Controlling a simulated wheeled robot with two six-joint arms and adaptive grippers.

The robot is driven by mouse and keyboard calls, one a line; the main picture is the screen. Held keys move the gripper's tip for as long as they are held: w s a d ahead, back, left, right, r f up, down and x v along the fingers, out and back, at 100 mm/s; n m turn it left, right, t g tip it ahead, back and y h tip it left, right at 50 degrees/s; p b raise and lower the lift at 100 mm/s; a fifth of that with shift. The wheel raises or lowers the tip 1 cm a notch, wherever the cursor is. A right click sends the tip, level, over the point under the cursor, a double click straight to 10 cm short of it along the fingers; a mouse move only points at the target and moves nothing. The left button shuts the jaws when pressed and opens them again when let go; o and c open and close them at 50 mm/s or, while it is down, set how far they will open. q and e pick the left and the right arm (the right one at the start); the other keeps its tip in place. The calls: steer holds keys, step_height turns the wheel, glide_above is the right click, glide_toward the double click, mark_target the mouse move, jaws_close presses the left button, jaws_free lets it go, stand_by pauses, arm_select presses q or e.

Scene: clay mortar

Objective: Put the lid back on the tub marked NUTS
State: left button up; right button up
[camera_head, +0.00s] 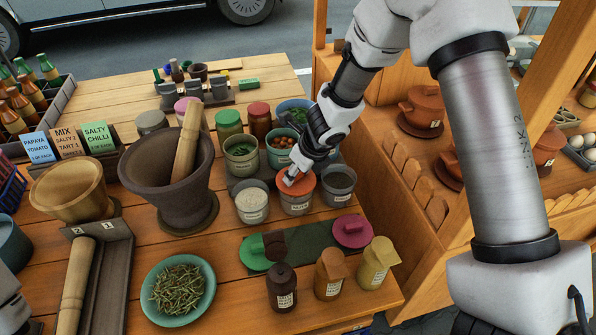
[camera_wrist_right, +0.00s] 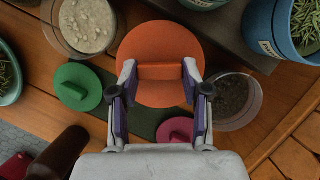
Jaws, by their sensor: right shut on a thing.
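My right gripper (camera_head: 291,178) is shut on the handle bar of a round orange lid (camera_head: 305,185). The wrist view shows both fingers on either side of the bar of the orange lid (camera_wrist_right: 168,46). The lid lies over the mouth of an orange-brown tub (camera_head: 297,207) whose small label seems to read NUTS. The lid looks level and at the tub's rim; I cannot tell whether it is fully seated. The tub's contents are hidden under it. My left gripper does not show.
A tub of pale powder (camera_head: 252,204) stands close left, and a grey tub of dark contents (camera_head: 337,186) close right. A green lid (camera_head: 257,254) and a pink lid (camera_head: 352,231) lie on the green mat (camera_head: 305,240) in front. Several bottles stand nearer the front edge.

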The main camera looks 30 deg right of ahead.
stand_by(0.3)
steer(key=o, duration=1.5)
step_height(320, 180, up, 7)
steer(key=p, duration=0.7)
jaws_close()
